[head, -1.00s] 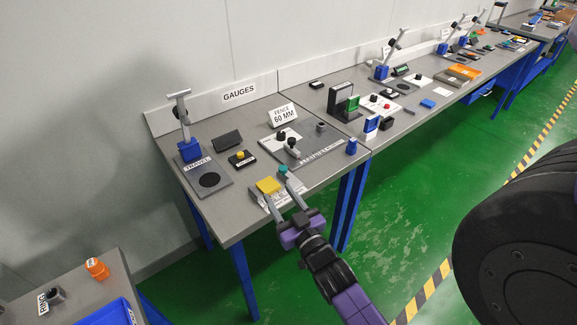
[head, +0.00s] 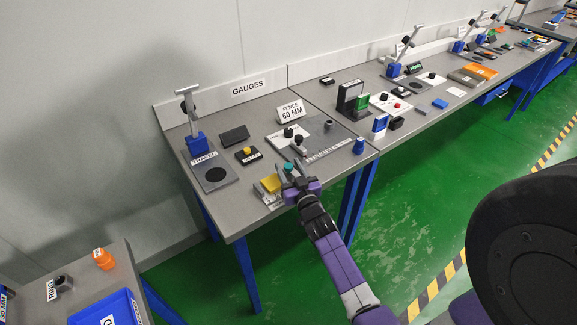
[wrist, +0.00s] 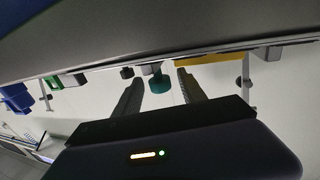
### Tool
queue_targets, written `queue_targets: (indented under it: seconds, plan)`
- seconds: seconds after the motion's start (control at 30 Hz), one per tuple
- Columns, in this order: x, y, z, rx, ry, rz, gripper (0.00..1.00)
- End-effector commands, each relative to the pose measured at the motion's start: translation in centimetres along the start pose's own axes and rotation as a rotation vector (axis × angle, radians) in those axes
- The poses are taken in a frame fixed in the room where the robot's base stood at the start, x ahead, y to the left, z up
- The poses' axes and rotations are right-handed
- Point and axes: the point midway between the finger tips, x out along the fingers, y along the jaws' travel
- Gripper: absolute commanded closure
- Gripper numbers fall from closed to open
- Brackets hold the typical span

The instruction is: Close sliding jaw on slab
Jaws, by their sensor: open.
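A yellow slab (head: 270,184) lies on a small grey fixture with a label (head: 275,200) near the front edge of the gauges bench. A teal round knob (head: 288,168) stands just right of the slab; I take it to belong to the sliding jaw, whose body is hidden by my gripper. My gripper (head: 287,172) is open at the knob. In the wrist view the teal knob (wrist: 159,84) shows between the two spread fingers, with a gap on either side. The yellow slab (wrist: 208,59) shows beyond the right finger.
Behind stand a black box with a yellow button (head: 248,154), a grey plate with black knobs (head: 322,142), and a "FENCE 60 MM" sign (head: 291,111). A blue block (head: 359,146) stands right at the bench edge. A travel stand (head: 195,140) is at left.

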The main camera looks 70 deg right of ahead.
Motion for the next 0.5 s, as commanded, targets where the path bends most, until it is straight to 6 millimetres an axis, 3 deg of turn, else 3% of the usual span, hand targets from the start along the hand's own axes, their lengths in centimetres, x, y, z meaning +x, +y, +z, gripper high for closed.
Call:
queue_targets:
  seconds: [0.33, 0.37, 0.5]
  plan:
    - [0.55, -0.03, 0.00, -0.001, 0.000, -0.001, 0.52]
    - [0.55, -0.03, 0.00, -0.001, 0.000, -0.001, 0.54]
    - [0.54, -0.03, 0.00, -0.001, 0.000, -0.001, 0.81]
